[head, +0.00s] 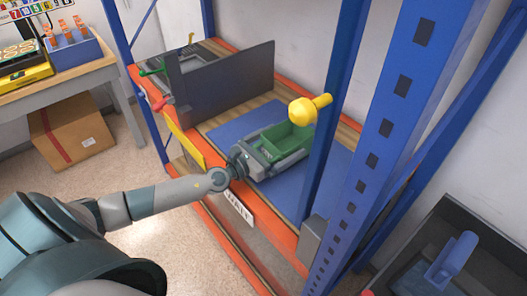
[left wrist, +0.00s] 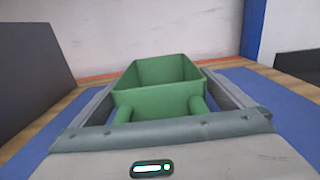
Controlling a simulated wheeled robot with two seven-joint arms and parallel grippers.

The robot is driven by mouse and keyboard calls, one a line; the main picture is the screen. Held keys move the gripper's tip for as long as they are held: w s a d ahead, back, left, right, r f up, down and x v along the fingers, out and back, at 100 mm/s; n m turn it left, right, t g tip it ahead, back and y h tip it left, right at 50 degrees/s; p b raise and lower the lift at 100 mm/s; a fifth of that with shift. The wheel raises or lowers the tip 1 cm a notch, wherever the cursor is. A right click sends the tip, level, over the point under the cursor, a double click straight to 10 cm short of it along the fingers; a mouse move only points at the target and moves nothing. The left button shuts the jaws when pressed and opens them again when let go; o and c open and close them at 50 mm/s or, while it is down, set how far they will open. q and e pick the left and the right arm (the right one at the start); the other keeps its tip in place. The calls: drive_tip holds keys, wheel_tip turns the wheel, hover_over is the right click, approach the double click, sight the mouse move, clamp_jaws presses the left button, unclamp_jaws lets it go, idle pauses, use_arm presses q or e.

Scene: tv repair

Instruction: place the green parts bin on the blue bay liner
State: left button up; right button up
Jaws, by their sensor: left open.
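The green parts bin (head: 287,138) stands upright on the blue bay liner (head: 237,122) on the rack shelf. In the left wrist view the bin (left wrist: 158,102) sits between the two fingers, with two green posts on its near side. The liner (left wrist: 285,110) shows on both sides of it. My left gripper (head: 280,145) is low over the liner and open around the near part of the bin. A gap shows between the right finger and the bin; contact on the left side is unclear. My right gripper is not in view.
A dark grey divider panel (head: 228,80) stands left of the liner. A blue rack post (head: 335,110) and a yellow knobbed object (head: 308,108) are close on the right. An orange beam (head: 283,240) edges the shelf front. Bare liner lies right of the bin.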

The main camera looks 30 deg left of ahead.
use_arm(q)
drive_tip(key=shift+s+a, duration=0.1)
drive_tip(key=shift+s, duration=0.15)
drive_tip(key=b+v, duration=0.4)
drive_tip(key=v, duration=0.6)
drive_tip(key=shift+f, duration=0.15)
drive_tip(key=shift+s+a, duration=0.2)
drive_tip(key=shift+s, duration=0.25)
drive_tip(key=shift+s+a+b, duration=0.1)
drive_tip(key=shift+s+b, duration=0.15)
drive_tip(key=shift+b, duration=0.05)
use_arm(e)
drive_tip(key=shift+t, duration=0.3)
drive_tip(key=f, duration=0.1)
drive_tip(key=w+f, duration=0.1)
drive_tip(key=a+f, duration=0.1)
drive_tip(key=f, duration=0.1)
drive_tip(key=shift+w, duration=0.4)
